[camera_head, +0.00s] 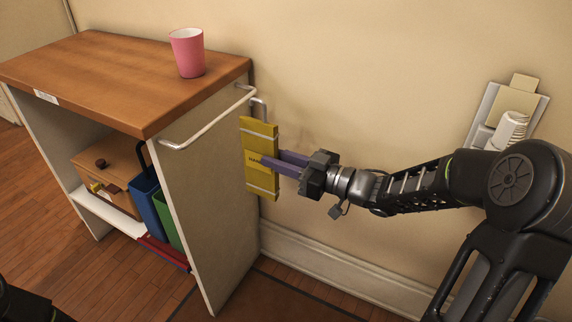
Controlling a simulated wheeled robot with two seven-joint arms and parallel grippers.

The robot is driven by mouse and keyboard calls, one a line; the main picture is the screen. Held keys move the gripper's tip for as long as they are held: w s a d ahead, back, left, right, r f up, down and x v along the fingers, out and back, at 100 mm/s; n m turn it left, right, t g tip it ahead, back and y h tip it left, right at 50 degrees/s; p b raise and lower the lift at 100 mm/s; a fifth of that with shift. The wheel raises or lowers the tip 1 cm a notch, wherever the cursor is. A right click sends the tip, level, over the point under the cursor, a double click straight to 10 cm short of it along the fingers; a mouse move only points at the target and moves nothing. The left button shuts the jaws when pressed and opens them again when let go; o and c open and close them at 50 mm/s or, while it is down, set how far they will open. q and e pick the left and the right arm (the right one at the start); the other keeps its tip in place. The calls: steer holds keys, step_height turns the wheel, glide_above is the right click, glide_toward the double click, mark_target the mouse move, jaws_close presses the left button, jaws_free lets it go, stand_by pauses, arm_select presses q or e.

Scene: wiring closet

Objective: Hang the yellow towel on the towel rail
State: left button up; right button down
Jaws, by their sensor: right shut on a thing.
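The yellow towel (258,180) is a flat upright panel with pale bands and dark lettering, beside the right side of the wooden-topped cabinet. A grey bent hook (264,106) shows at its top, close to the far end of the rail. Whether the hook rests on the rail, I cannot tell. The towel rail (205,122) is a pale metal bar along the top of the cabinet's side panel. My right gripper (272,160), with purple fingers, is shut on the towel from the right. My left gripper is out of view.
A pink cup (188,52) stands on the cabinet top (110,75). Its shelf holds a brown box (108,172), a blue bin (146,205) and a green one (168,215). A white wall holder (487,125) is at right. The wall (350,80) is close behind the towel.

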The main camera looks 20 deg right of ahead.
steer(key=shift+b+x, duration=1.65)
steer(key=shift+x, duration=1.9)
steer(key=shift+f+b, duration=0.5)
steer(key=shift+f, duration=0.65)
steer(key=c, duration=1.2)
jaws_free()
steer(key=shift+d, duration=0.1)
steer(key=shift+o, duration=0.2)
steer(key=shift+s, duration=0.15)
steer(key=p, duration=0.3)
glide_toward(253, 158)
steer(key=w+a+f, duration=0.1)
steer(key=w, duration=0.2)
steer(key=shift+w+a+f, duration=0.1)
steer(key=shift+a+f, duration=0.05)
